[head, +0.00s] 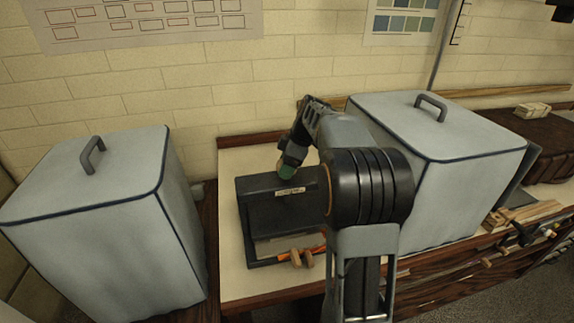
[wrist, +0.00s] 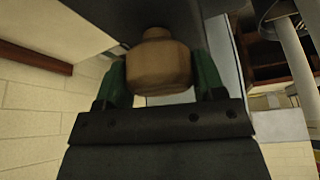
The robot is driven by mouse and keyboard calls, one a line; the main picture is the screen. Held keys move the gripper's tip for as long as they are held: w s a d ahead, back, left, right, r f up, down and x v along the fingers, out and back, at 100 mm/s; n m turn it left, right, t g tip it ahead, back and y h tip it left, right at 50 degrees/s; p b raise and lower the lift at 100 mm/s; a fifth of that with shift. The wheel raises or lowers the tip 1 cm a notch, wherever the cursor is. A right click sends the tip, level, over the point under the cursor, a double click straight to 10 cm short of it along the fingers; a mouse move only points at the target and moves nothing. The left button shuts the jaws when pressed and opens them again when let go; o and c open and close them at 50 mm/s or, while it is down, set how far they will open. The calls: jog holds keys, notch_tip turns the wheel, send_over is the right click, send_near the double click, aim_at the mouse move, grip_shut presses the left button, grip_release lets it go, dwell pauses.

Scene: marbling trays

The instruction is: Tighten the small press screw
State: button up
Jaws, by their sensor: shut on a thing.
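The small press (head: 262,187) is a black frame with a top beam bearing a small pale label, on the pale worktop between two large covered boxes. My gripper (head: 288,171), with green fingertips, is at the top of its beam. In the wrist view a rounded wooden knob (wrist: 158,70), seemingly the screw's handle, sits between the two green fingers, and my gripper is shut on it. A narrower wooden neck joins the knob to a dark surface. In the head view the knob is hidden by my gripper, and the screw's shaft cannot be made out.
A grey covered box (head: 80,230) stands left of the press, and another (head: 455,170) stands close on the right, behind my arm. An orange-handled tool and wooden pieces (head: 302,257) lie at the press's front. A brick wall is behind; some bare worktop (head: 232,245) shows left.

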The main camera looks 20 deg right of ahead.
jog(key=m+t+b, duration=0.1)
jog(key=m, duration=0.2)
jog(key=shift+h+b, duration=0.3)
jog(key=m+t+h, duration=0.1)
jog(key=m, duration=0.3)
jog(key=shift+b, duration=0.4)
jog(key=m+h, duration=0.1)
jog(key=m, duration=0.3)
jog(key=shift+t+h, duration=0.3)
jog(key=shift+h, duration=0.1)
jog(key=m+h, duration=0.1)
jog(key=m, duration=0.3)
jog(key=shift+r+h+p, duration=0.1)
jog(key=shift+h+p, duration=0.2)
jog(key=shift+p, duration=0.05)
jog(key=m+h, duration=0.1)
jog(key=m, duration=0.2)
jog(key=shift+m, duration=0.3)
jog(key=m+g+h, duration=0.1)
jog(key=m, duration=0.2)
jog(key=shift+m+g, duration=0.3)
jog(key=m+g+h, duration=0.1)
jog(key=m, duration=0.2)
jog(key=shift+m, duration=0.3)
jog(key=shift+m+g, duration=0.8)
jog(key=shift+m, duration=0.9)
